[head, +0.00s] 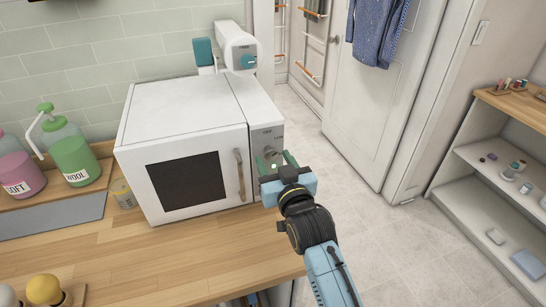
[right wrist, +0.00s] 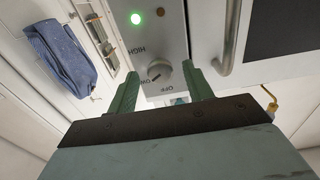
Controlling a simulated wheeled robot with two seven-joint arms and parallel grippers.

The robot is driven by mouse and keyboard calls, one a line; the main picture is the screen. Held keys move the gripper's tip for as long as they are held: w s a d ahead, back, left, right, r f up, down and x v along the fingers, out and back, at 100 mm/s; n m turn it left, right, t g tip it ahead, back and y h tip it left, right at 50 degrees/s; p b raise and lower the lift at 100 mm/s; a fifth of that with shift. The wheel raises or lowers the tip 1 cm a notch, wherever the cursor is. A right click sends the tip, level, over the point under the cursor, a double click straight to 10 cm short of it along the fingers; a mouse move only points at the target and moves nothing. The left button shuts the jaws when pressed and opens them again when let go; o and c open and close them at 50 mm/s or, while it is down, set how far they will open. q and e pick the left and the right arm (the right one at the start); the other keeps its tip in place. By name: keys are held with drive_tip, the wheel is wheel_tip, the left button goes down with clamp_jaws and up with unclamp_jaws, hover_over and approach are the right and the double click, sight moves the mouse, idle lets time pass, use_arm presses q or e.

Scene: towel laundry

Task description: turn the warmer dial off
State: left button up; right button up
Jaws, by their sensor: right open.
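The white warmer (head: 185,110) stands on the wooden counter with its dark-windowed door shut. Its dial (right wrist: 158,72) is a round grey knob on the control panel (head: 266,133), with HIGH, LOW and OFF printed around it. The dial's pointer mark seems to face the LOW label. A green light (right wrist: 136,18) is lit on the panel. My right gripper (head: 277,160) is open in front of the panel; in the right wrist view (right wrist: 159,70) its green fingers stand on either side of the dial, apparently without gripping it. My left gripper is not in view.
The door handle (head: 239,175) stands out beside the panel. A white device with a teal knob (head: 239,48) is behind the warmer. Pump bottles (head: 72,152) stand at left on the counter (head: 190,255). Open floor (head: 400,240) and a shelf (head: 485,165) are at right.

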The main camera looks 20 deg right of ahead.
drive_tip(key=shift+w, duration=0.75)
drive_tip(key=shift+c, duration=0.4)
drive_tip(key=c, duration=0.9)
drive_tip(key=shift+o, duration=0.2)
